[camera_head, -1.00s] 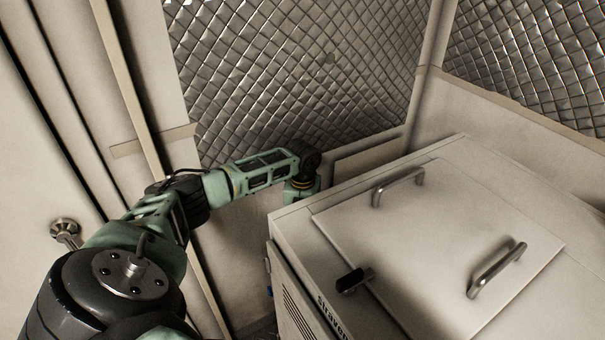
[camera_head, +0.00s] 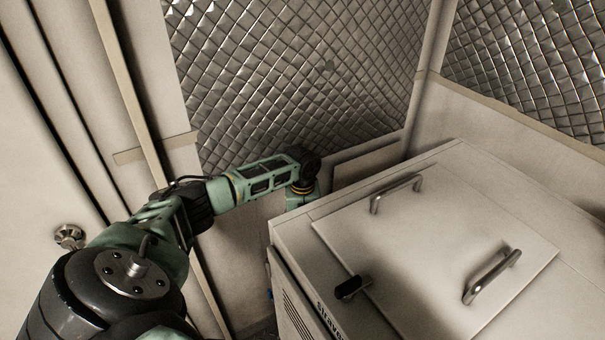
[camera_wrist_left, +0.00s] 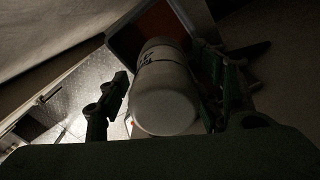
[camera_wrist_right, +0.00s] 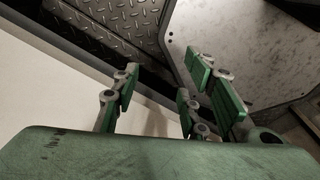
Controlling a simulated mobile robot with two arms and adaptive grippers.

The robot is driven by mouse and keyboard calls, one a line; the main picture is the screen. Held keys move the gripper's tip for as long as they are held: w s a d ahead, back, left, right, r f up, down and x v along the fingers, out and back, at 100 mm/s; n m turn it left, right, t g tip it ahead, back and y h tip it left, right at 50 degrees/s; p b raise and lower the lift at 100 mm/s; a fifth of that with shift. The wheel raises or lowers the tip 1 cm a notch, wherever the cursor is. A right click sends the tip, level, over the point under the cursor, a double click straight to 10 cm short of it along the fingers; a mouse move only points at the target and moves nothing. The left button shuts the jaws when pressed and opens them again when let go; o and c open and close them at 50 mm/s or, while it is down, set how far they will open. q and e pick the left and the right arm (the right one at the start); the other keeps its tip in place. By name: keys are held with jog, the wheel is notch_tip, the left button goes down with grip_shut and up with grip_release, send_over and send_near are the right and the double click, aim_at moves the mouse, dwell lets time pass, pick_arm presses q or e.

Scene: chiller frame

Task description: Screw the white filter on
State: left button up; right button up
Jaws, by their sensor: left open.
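The white filter (camera_wrist_left: 166,92), a white cylinder with dark marking on its side, shows in the left wrist view. It lies between the two spread fingers of my left gripper (camera_wrist_left: 168,100), its rounded end towards the camera. The gripper is open; I cannot tell whether a finger touches the filter. The filter's far end is by a reddish-brown panel (camera_wrist_left: 150,28), and its mount is not visible. In the head view my left arm reaches down behind the white cabinet, which hides the gripper and filter. My right gripper (camera_wrist_right: 165,95) is open and empty in the right wrist view.
The white cabinet (camera_head: 430,240) has two metal handles and a black latch (camera_head: 352,288) on top. A quilted silver wall (camera_head: 300,75) stands behind it. The left arm sits in the narrow gap between cabinet and wall. Diamond plate (camera_wrist_right: 125,30) is near the right gripper.

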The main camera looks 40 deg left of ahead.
pick_arm(q)
jog(key=n+p, duration=0.2)
jog(key=n, duration=0.1)
jog(key=n+p, duration=0.2)
jog(key=n, duration=0.1)
jog(key=shift+s+d+r+n, duration=0.1)
jog(key=shift+d+r+n, duration=0.05)
jog(key=shift+n, duration=0.15)
jog(key=n+p, duration=0.2)
jog(key=n, duration=0.1)
jog(key=shift+n, duration=0.4)
jog(key=shift+n+p, duration=0.3)
jog(key=shift+n, duration=0.5)
jog(key=shift+f, duration=0.2)
jog(key=shift+c, duration=0.4)
jog(key=c, duration=1.2)
